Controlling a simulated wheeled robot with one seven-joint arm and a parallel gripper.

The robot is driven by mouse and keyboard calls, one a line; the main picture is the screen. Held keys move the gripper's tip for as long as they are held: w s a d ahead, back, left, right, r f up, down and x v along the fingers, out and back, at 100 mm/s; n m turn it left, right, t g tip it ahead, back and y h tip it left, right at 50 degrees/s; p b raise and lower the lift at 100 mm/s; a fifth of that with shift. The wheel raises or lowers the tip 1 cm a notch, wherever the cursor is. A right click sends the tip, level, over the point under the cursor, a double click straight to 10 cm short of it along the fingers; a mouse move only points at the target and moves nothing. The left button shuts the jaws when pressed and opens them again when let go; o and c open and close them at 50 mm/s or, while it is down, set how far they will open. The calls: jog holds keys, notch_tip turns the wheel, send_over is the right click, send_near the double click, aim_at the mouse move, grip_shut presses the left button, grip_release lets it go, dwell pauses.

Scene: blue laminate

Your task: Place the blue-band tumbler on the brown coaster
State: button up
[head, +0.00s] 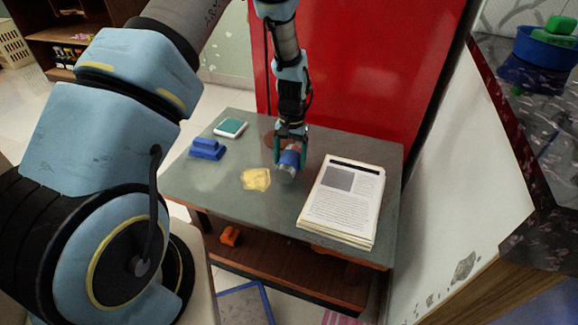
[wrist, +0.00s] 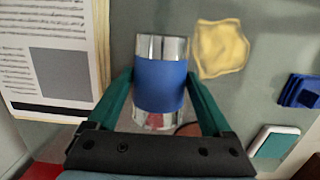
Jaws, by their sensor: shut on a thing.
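The blue-band tumbler (head: 286,172) is a silvery cup with a wide blue band, which fills the middle of the wrist view (wrist: 160,86). My gripper (head: 290,154) has its green fingers closed on both sides of the band, also in the wrist view (wrist: 159,80). I cannot tell whether the tumbler touches the table. The brown coaster (head: 270,140) lies flat on the table just behind and left of the tumbler in the head view. It is partly hidden by my gripper there. In the wrist view only a sliver of the coaster (wrist: 188,130) shows beside the right finger.
The grey table (head: 220,180) also holds a yellow cloth (head: 256,179), a stack of printed pages (head: 343,200), a blue block-like object (head: 207,149) and a teal-and-white box (head: 231,128). A red panel (head: 350,80) stands behind the table.

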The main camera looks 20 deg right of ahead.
jog(key=shift+f, duration=1.35)
jog(key=shift+f, duration=0.1)
jog(key=o, duration=1.3)
